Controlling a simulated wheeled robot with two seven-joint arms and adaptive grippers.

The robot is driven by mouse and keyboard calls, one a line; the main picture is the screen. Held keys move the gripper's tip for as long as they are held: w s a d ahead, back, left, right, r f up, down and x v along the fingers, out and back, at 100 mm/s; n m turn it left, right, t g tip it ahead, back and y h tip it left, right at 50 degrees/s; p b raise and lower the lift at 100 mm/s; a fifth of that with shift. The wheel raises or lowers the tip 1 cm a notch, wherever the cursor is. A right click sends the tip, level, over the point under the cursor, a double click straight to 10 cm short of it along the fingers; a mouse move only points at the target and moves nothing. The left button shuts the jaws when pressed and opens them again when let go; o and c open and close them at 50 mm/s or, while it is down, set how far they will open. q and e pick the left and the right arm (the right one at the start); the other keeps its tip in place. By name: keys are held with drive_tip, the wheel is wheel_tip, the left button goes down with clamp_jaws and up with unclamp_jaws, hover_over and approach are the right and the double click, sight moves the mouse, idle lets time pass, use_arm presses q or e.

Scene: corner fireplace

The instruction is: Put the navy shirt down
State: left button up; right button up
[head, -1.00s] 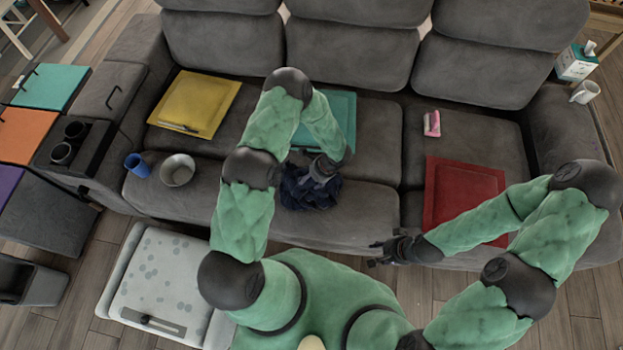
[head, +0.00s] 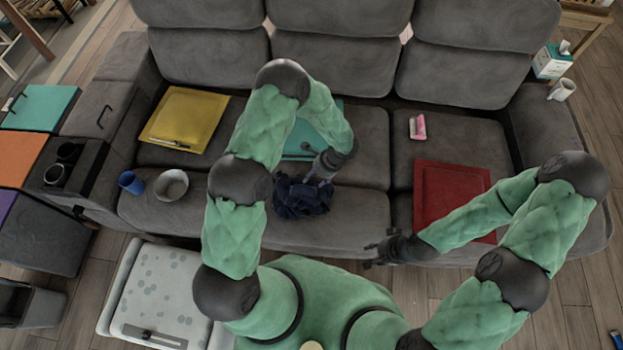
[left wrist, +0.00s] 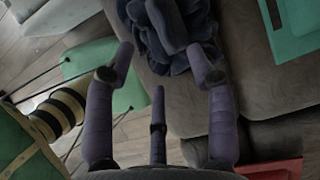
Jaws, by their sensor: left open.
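The navy shirt (head: 301,199) lies crumpled on the sofa's front seat edge, left of the middle in the head view. In the left wrist view the shirt (left wrist: 172,42) lies at the top, around and beyond my fingertips. My left gripper (head: 325,168) is open just above and behind the shirt, at its right side. In the left wrist view its fingers (left wrist: 160,60) stand wide apart with nothing clamped between them. I cannot tell whether a fingertip touches the cloth. My right gripper (head: 378,252) hangs empty at the sofa's front edge, fingers apart.
The grey sofa (head: 350,215) holds a yellow board (head: 190,112), a teal board (head: 298,148) partly behind my left arm, a red board (head: 440,185), a pink item (head: 417,127), a blue cup (head: 131,182) and a grey bowl (head: 171,185). Bare seat lies right of the shirt.

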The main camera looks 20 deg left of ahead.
use_arm(q)
drive_tip(key=s+d+n+h, duration=0.3)
drive_tip(key=s+n+h, duration=0.1)
drive_tip(key=s+n, duration=0.4)
drive_tip(key=s+d+n+t+h, duration=0.1)
drive_tip(key=s+d+n+h, duration=0.3)
drive_tip(key=s+n, duration=0.5)
drive_tip(key=shift+s, duration=0.75)
drive_tip(key=shift+d+f, duration=0.1)
